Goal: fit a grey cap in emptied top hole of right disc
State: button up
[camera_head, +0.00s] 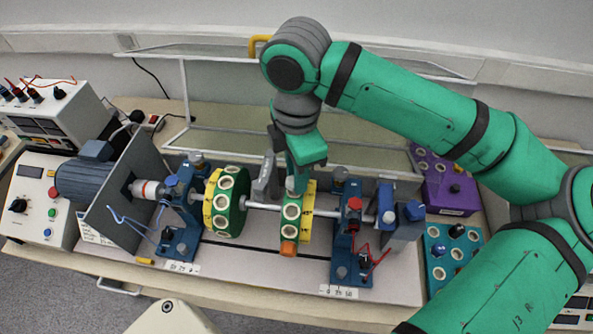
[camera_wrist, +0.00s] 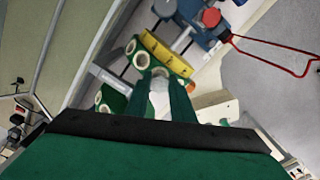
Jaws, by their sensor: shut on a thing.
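The right disc (camera_head: 306,222) is a green and yellow wheel on the horizontal shaft, with white-rimmed holes around its edge and an orange piece (camera_head: 288,248) low on its front. My gripper (camera_head: 297,187) points down at the top of this disc. In the wrist view my gripper (camera_wrist: 161,86) is shut on a pale grey cap (camera_wrist: 160,80) between its green fingertips. The disc's yellow rim (camera_wrist: 163,54) and rimmed holes lie just beyond the tips. The top hole is hidden by the fingers, so I cannot tell whether the cap is in it.
The left disc (camera_head: 229,202) sits on the same shaft, between blue bearing stands (camera_head: 179,212). Red wires and a red knob (camera_head: 354,204) are right of the right disc. A teal tray (camera_head: 437,240) and a purple box (camera_head: 459,202) stand further right.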

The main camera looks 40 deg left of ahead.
jog(key=shift+f, duration=1.1)
dwell(1.0)
jog(key=o, duration=1.1)
jog(key=shift+w, duration=0.1)
jog(key=shift+r, duration=0.1)
notch_tip(320, 180, up, 11)
jog(key=shift+f, duration=0.2)
